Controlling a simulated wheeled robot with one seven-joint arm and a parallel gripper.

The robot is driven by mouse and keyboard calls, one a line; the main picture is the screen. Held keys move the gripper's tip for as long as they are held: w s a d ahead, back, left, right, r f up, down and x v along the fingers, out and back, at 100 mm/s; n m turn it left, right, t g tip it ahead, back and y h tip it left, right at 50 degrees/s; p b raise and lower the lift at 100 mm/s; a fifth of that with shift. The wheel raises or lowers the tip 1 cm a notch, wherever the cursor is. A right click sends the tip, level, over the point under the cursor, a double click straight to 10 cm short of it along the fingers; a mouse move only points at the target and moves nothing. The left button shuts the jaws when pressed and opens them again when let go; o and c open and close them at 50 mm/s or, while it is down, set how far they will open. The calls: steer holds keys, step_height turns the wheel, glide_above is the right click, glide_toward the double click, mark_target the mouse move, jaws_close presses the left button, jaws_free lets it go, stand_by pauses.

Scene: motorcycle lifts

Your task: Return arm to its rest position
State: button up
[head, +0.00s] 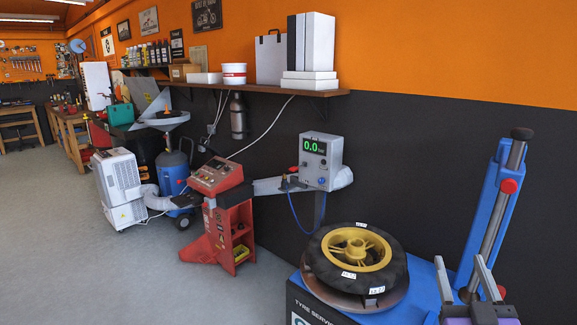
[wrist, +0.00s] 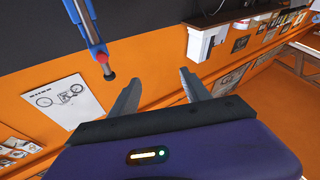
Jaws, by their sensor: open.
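My gripper (head: 459,262) shows at the bottom right corner of the head view, with two grey fingers and a purple body cut off by the frame edge. In the wrist view, the fingers of my gripper (wrist: 159,78) stand apart with nothing between them, so it is open and empty. In the head view it is beside the tyre machine (head: 300,303) and in front of its blue column (head: 490,195). A tyre with a yellow rim (head: 350,250) lies flat on the machine, left of my gripper and apart from it.
A grey gauge box (head: 320,160) reading 0.0 is on the wall side behind the tyre. A wall shelf (head: 270,88) holds boxes and bottles. A red machine (head: 225,215) stands left. The grey floor (head: 60,220) at left is mostly clear. The wrist view shows a bike poster (wrist: 62,103).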

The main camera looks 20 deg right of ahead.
steer(key=s+a+f+n+g+y, duration=0.1)
steer(key=s+a+f+g+y, duration=0.1)
steer(key=s+a+f+y, duration=0.3)
steer(key=s+a+f+n+g+y, duration=0.2)
steer(key=s+a+f+y, duration=0.3)
steer(key=s+a+f, duration=0.6)
steer(key=s+a, duration=0.4)
steer(key=s, duration=0.3)
steer(key=s+a+b, duration=0.1)
steer(key=s+a, duration=0.3)
steer(key=s, duration=0.3)
steer(key=shift+s+a+n, duration=0.25)
steer(key=shift+a+n, duration=0.05)
steer(key=shift+a, duration=0.1)
steer(key=shift+f, duration=0.1)
